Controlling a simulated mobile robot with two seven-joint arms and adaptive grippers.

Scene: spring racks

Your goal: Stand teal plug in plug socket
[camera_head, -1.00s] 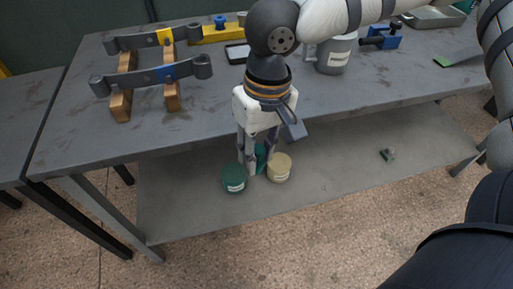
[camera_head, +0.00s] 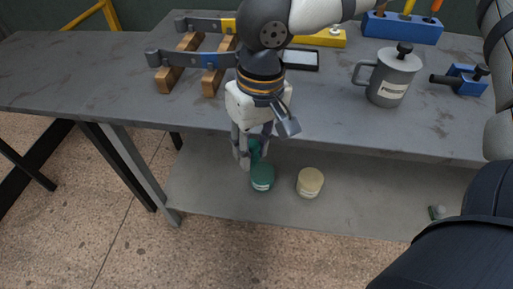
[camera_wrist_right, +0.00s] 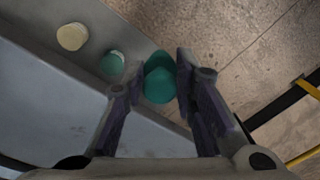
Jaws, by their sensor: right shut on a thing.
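My right gripper (camera_head: 254,158) is shut on the teal plug (camera_wrist_right: 160,80) and holds it between the fingertips in the wrist view. In the head view the plug (camera_head: 254,147) shows only partly between the fingers. The gripper points down in front of the table's front edge, above the lower shelf. I cannot tell for sure which thing is the plug socket; a yellow block (camera_head: 322,39) with a small cream piece on it lies at the back of the tabletop, partly hidden by my arm. My left gripper is not in view.
A green-lidded jar (camera_head: 262,178) and a cream-lidded jar (camera_head: 310,183) stand on the lower shelf (camera_head: 370,195).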

